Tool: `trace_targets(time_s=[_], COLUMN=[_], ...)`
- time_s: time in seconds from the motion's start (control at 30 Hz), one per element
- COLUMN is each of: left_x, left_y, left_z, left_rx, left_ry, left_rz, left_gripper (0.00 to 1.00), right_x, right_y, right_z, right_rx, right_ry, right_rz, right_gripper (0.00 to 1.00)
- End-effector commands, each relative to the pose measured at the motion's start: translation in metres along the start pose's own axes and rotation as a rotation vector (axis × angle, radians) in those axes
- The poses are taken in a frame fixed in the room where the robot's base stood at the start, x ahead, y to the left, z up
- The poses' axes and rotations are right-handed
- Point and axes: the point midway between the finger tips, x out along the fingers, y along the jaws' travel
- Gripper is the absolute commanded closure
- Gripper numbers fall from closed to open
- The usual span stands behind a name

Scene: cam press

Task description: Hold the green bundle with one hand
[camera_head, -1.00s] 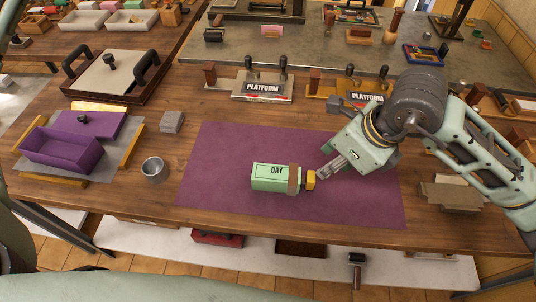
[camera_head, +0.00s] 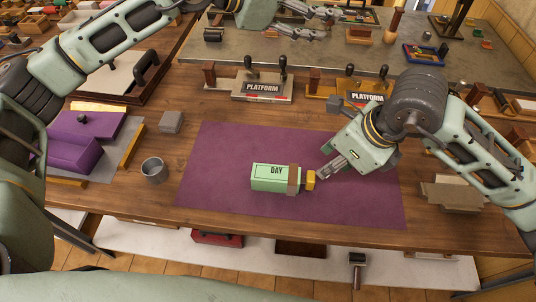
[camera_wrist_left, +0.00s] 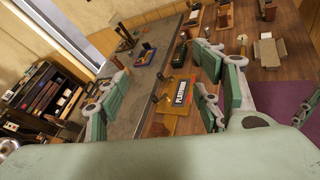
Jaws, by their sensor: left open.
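The green bundle (camera_head: 270,178) lies on the purple mat (camera_head: 230,143) in the head view. It is marked DAY, with a brown band (camera_head: 294,180) around its right part and a yellow end piece (camera_head: 310,180). My right gripper (camera_head: 325,172) is at the yellow end, its fingertips close to or on it. Whether they grip it, I cannot tell. My left gripper (camera_head: 325,22) is open and empty, high at the top middle, well away from the bundle. Its spread fingers also show in the left wrist view (camera_wrist_left: 160,98), where the bundle is not visible.
A metal cup (camera_head: 154,170) stands left of the mat, near a grey block (camera_head: 171,122). A purple box (camera_head: 75,152) is at the left. Two PLATFORM stands (camera_head: 262,87) are behind the mat. Brown blocks (camera_head: 452,195) lie at the right. The mat around the bundle is clear.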

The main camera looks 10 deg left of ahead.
Motion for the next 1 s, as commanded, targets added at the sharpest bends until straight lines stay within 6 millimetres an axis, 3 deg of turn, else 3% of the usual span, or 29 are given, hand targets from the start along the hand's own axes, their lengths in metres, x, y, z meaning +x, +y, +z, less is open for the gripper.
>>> trace_targets(time_s=[0.03, 0.2, 0.33, 0.43, 0.53, 0.7, 1.0], left_x=[0.01, 0.022, 0.011, -0.008, -0.029, -0.055, -0.055], left_y=[-0.025, -0.103, -0.159, -0.191, -0.21, -0.223, -0.235], left_z=[-0.016, -0.08, -0.132, -0.168, -0.194, -0.217, -0.246], left_rx=[-0.003, -0.009, 0.005, 0.029, 0.058, 0.097, 0.106], left_ry=[0.068, 0.336, 0.579, 0.772, 0.937, 1.107, 1.156], left_rz=[-0.064, -0.256, -0.383, -0.455, -0.495, -0.518, -0.524], left_gripper=[0.39, 0.39, 0.39, 0.39, 0.39, 0.39, 0.39], right_x=[0.0, 0.0, 0.0, 0.0, 0.0, 0.0, 0.0], right_y=[0.0, 0.0, 0.0, 0.0, 0.0, 0.0, 0.0], right_z=[0.0, 0.0, 0.0, 0.0, 0.0, 0.0, 0.0], right_rx=[0.0, 0.0, 0.0, 0.0, 0.0, 0.0, 0.0], right_ry=[0.0, 0.0, 0.0, 0.0, 0.0, 0.0, 0.0], right_rz=[0.0, 0.0, 0.0, 0.0, 0.0, 0.0, 0.0], right_gripper=[0.69, 0.69, 0.69, 0.69, 0.69, 0.69, 0.69])
